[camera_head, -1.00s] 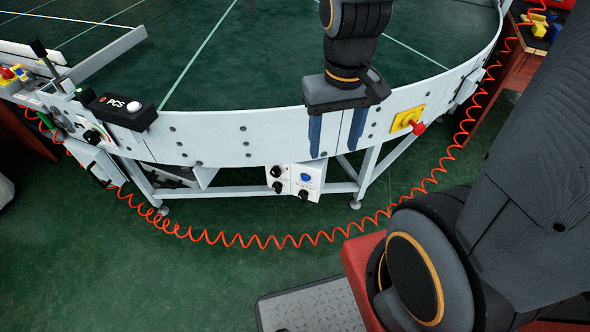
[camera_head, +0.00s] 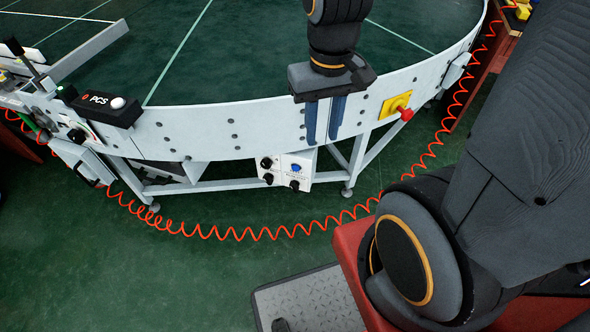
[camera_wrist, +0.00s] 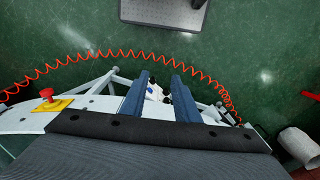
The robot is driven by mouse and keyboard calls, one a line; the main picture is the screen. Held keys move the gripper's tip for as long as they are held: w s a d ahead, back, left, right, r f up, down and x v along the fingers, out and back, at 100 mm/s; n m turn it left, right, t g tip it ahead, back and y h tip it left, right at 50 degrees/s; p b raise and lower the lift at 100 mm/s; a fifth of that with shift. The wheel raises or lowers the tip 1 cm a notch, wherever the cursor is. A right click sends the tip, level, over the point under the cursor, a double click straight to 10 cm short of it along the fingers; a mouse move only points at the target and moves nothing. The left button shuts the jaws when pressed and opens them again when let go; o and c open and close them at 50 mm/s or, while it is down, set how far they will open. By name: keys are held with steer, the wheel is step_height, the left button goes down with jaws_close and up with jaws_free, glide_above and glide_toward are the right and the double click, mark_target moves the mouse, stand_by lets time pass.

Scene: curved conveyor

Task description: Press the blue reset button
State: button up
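The blue reset button (camera_head: 295,168) is on a small white control box (camera_head: 283,180) under the conveyor's outer rim, among several black knobs. My gripper (camera_head: 323,138) points down in front of the rim, above and slightly right of the box. Its two blue fingers are apart with nothing between them. In the wrist view, the fingers of my gripper (camera_wrist: 162,82) reach toward the box (camera_wrist: 153,92), which shows partly between them. The fingers hide some of the box there.
The curved conveyor (camera_head: 230,130) fills the top. A red emergency knob on a yellow plate (camera_head: 395,105) is right of my gripper. A black PCS box (camera_head: 107,107) sits on the left rim. An orange coiled hose (camera_head: 240,236) loops below the conveyor over green floor.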

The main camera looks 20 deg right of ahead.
jaws_close()
stand_by(1.4)
